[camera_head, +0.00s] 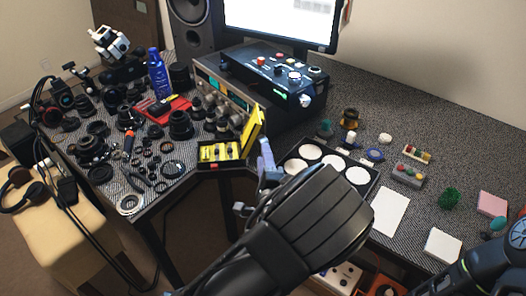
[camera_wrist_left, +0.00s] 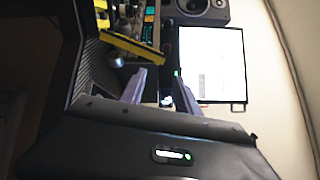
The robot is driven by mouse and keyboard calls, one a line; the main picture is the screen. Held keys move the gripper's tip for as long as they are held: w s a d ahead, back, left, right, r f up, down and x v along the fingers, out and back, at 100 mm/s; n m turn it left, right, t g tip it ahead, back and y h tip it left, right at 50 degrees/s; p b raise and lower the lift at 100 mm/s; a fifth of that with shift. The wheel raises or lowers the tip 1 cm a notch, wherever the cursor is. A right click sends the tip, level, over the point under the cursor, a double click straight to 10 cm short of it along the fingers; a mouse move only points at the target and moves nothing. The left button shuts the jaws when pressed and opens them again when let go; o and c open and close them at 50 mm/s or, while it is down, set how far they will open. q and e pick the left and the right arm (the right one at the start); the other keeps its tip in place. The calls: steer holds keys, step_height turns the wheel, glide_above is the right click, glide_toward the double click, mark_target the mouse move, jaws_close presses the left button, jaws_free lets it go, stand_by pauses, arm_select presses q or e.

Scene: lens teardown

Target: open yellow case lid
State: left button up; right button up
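The yellow case (camera_head: 222,161) sits near the inner corner of the tables, its inside holding several pale items. Its yellow lid (camera_head: 252,127) stands raised, tilted upright along the case's right side. In the left wrist view the lid shows as a yellow strip (camera_wrist_left: 133,47) at upper left. My left gripper (camera_head: 264,160) is just right of the lid. In the left wrist view my left gripper (camera_wrist_left: 160,85) has its fingers apart with nothing between them. I cannot tell if a finger touches the lid. My right arm shows at lower right; its gripper is out of view.
A black control box (camera_head: 272,80) and the monitor (camera_head: 290,20) stand behind the case. Lens parts crowd the left table. A tray with white discs (camera_head: 328,166) lies right of my left gripper, with a white pad (camera_head: 389,211) beyond it.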

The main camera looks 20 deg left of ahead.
arm_select(q)
steer(key=shift+v, duration=1)
steer(key=shift+p, duration=0.35)
